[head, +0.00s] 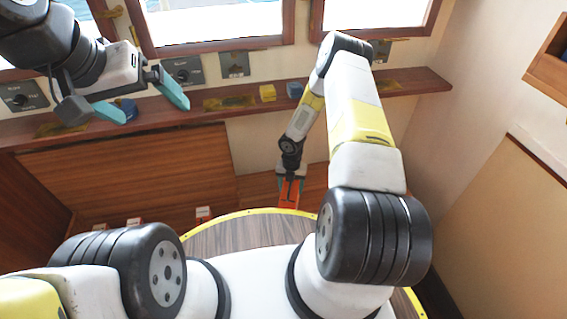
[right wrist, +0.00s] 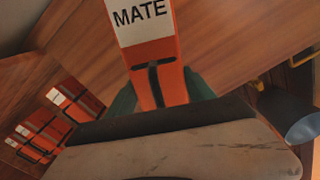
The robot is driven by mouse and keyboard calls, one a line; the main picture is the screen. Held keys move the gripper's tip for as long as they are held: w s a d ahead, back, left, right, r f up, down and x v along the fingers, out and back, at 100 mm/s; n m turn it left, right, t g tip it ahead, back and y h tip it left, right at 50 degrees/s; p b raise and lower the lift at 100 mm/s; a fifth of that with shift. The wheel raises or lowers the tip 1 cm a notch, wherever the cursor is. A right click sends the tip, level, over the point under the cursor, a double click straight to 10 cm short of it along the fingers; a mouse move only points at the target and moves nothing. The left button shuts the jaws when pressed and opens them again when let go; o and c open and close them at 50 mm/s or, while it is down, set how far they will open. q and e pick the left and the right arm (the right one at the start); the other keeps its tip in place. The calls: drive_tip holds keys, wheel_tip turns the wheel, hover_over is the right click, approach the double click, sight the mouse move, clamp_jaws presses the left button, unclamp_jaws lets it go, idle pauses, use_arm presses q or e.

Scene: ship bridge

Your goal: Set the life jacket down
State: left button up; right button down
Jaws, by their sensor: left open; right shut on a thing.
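An orange life jacket (head: 289,196) with a dark strap and a white label reading MATE shows large in the right wrist view (right wrist: 172,84). My right gripper (head: 290,180) is shut on it, with teal fingers on either side. In the head view the gripper is low, beyond the yellow-edged round top, whose rim hides what lies below the jacket. I cannot tell whether the jacket touches a surface. My left gripper (head: 142,101) is open and empty in front of the window shelf at upper left.
Several other orange jackets (right wrist: 40,140) lie at left in the right wrist view. The wooden shelf (head: 420,82) under the windows holds a yellow block (head: 268,93) and blue blocks (head: 295,90). A wooden panel (head: 130,170) stands below it. A wall (head: 490,110) closes the right side.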

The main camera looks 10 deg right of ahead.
drive_tip(key=shift+f, duration=0.15)
drive_tip(key=shift+c, duration=1.9)
unclamp_jaws()
wheel_tip(320, 180, up, 12)
drive_tip(key=shift+r, duration=0.15)
